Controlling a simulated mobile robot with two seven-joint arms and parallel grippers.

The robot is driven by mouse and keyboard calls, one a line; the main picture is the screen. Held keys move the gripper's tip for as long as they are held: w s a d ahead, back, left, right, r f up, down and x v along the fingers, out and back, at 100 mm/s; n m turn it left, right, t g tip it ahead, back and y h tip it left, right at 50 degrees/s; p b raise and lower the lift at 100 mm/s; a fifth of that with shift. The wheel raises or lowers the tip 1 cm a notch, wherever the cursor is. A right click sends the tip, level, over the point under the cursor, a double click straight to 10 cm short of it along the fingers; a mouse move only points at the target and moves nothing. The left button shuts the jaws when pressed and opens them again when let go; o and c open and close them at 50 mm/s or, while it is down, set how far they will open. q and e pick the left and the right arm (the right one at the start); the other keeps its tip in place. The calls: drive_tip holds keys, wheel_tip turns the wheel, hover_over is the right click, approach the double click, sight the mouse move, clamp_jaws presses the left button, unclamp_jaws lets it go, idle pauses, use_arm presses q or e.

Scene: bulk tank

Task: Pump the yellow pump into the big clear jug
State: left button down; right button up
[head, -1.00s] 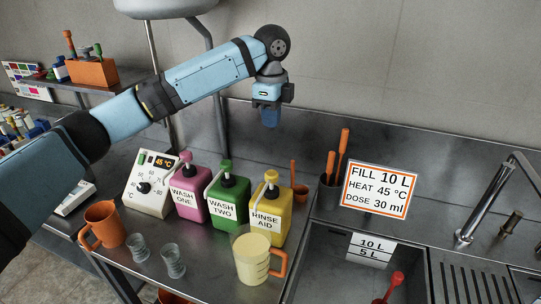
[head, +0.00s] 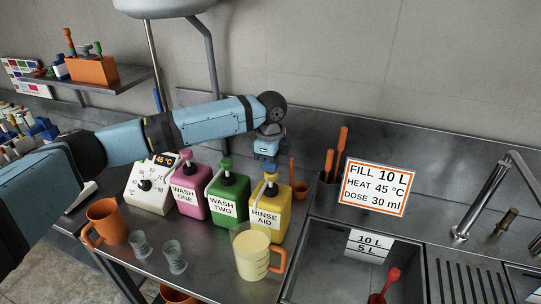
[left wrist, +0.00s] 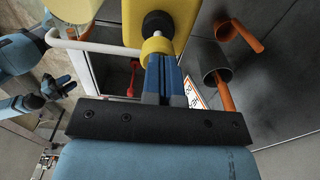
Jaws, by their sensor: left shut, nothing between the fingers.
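The yellow pump bottle (head: 270,214), labelled RINSE AID, stands at the right end of the row on the steel counter. My left gripper (head: 268,168) is shut and empty, pointing down at its yellow pump head (head: 270,184). In the left wrist view the shut fingertips (left wrist: 160,62) are at the yellow pump head (left wrist: 157,46); I cannot tell whether they touch. The big clear jug (head: 251,258) with pale yellow colour and an orange handle stands in front of this bottle, upright. My right gripper (left wrist: 59,86) shows small in the left wrist view; its jaws are unclear.
The pink (head: 190,196) and green (head: 228,202) pump bottles stand left of the yellow one. Two small clear cups (head: 175,256) and an orange jug (head: 105,220) stand at the front left. The sink (head: 330,270) and a sign (head: 377,187) are to the right.

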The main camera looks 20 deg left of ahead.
use_arm(q)
wheel_tip(320, 180, down, 2)
drive_tip(key=shift+p, duration=0.65)
drive_tip(key=shift+s+f, duration=0.1)
drive_tip(key=shift+f, duration=0.25)
wheel_tip(320, 180, up, 5)
drive_tip(key=p, duration=0.6)
drive_tip(key=shift+r, duration=0.15)
drive_tip(key=shift+r+b, duration=0.45)
drive_tip(key=shift+b, duration=0.5)
wheel_tip(320, 180, up, 8)
drive_tip(key=b, duration=0.1)
drive_tip(key=shift+r, duration=0.15)
